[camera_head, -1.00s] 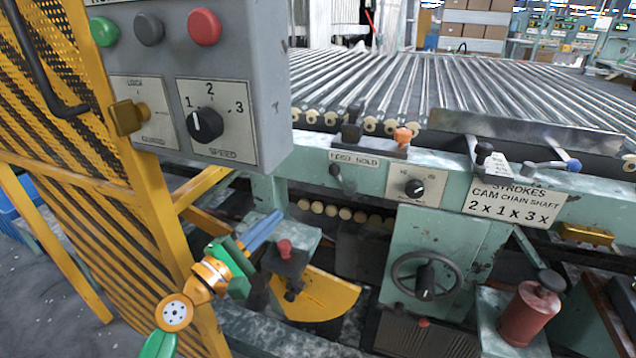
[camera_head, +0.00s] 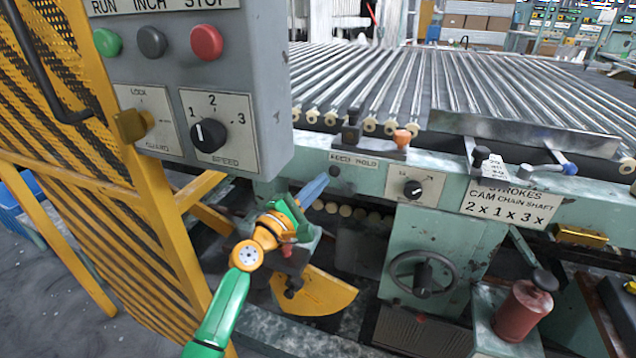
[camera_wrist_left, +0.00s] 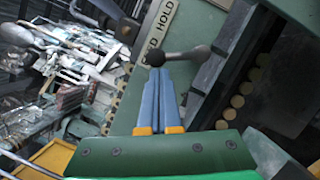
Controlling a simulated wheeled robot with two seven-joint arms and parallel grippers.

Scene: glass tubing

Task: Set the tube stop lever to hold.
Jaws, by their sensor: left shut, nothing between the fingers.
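The tube stop lever is a short lever with a dark ball knob below the FEED/HOLD label plate (camera_head: 354,161) on the pale green machine front. In the left wrist view, its ball knob (camera_wrist_left: 155,59) lies just beyond my fingertips, and its grey arm runs right to a round pivot. In the head view the lever (camera_head: 335,171) is small and partly covered by my fingers. My left gripper (camera_head: 324,180) is shut and empty, blue fingers together, pointing up at the lever. In the left wrist view, its fingertips (camera_wrist_left: 160,72) are at the knob; contact is unclear. My right gripper is out of view.
A grey control box (camera_head: 200,80) with buttons and a speed dial hangs left, above my left arm. A yellow mesh guard (camera_head: 85,150) stands at far left. A small dial (camera_head: 413,188), a handwheel (camera_head: 423,279) and a red canister (camera_head: 524,308) are to the right.

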